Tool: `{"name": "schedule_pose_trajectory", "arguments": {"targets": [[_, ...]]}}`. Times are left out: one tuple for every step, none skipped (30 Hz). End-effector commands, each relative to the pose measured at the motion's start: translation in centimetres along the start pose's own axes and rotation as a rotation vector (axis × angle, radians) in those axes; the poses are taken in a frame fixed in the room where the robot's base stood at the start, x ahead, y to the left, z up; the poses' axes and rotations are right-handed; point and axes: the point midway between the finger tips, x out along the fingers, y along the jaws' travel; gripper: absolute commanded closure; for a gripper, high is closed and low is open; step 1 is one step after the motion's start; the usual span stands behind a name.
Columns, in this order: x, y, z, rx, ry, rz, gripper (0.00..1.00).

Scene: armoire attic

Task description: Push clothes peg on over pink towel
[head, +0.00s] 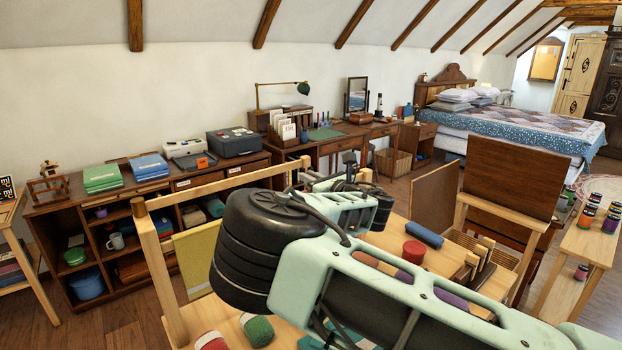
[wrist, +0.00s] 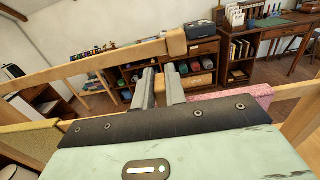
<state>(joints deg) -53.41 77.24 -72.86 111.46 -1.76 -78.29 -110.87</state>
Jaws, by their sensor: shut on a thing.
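My gripper (wrist: 159,84) has its two grey fingers a short gap apart. In the head view, my own arm hides the pink towel and most of my gripper.
A wooden rack bar (wrist: 95,67) crosses the wrist view beyond the fingers. A yellow towel (head: 198,252) hangs on the rack's left side. A low shelf unit (head: 165,200) stands along the wall. A table with a red tin (head: 414,251) and blue roll (head: 424,235) is at right.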

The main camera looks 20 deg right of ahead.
Motion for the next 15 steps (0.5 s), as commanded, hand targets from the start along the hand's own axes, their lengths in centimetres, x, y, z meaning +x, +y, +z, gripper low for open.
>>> {"name": "schedule_pose_trajectory", "arguments": {"targets": [[0.0,0.01,-0.24,0.0,0.0,0.0,1.0],[0.0,0.0,-0.3,0.0,0.0,0.0,1.0],[0.0,0.0,-0.17,0.0,0.0,0.0,0.79],[0.0,0.0,-0.15,0.0,0.0,0.0,0.71],[0.0,0.0,-0.15,0.0,0.0,0.0,0.62],[0.0,0.0,-0.15,0.0,0.0,0.0,0.62],[0.0,0.0,-0.14,0.0,0.0,0.0,0.62],[0.0,0.01,-0.15,0.0,0.0,0.0,0.62],[0.0,0.01,-0.14,0.0,0.0,0.0,0.62],[0.0,0.0,-0.14,0.0,0.0,0.0,0.62],[0.0,0.01,-0.15,0.0,0.0,0.0,0.62],[0.0,0.0,-0.16,0.0,0.0,0.0,0.62],[-0.03,0.0,-0.16,0.0,0.0,0.0,0.62],[-0.08,0.0,-0.18,0.0,0.0,0.0,0.62],[-0.24,-0.01,-0.2,0.0,0.0,0.0,0.62]]}}
